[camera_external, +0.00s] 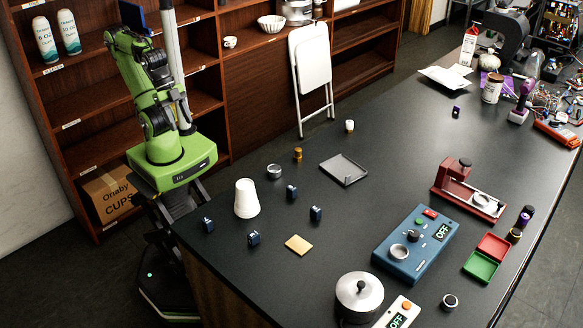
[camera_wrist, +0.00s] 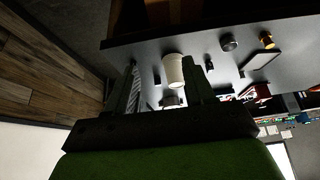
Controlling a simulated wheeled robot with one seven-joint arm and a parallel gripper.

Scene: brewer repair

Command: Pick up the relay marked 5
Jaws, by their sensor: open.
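Several small dark blue relays stand on the dark table in the external view: one at the far left (camera_external: 208,225), one nearer the front (camera_external: 253,238), one behind (camera_external: 291,192) and one to the right (camera_external: 315,213). Their white marks are too small to read, so I cannot tell which is 5. In the wrist view one dark block (camera_wrist: 210,62) shows beside the right finger. My gripper (camera_wrist: 160,62) is open and empty, with its two fingers apart and the table beyond them. In the external view my arm is folded up left of the table, and its fingers are not clear.
A white upturned cup (camera_external: 247,199) stands among the relays; it also shows between the fingers in the wrist view (camera_wrist: 174,70). A yellow square (camera_external: 298,244), a grey tray (camera_external: 344,169), a blue tester box (camera_external: 416,246) and a silver pot (camera_external: 359,294) lie nearby. Shelves stand behind my arm.

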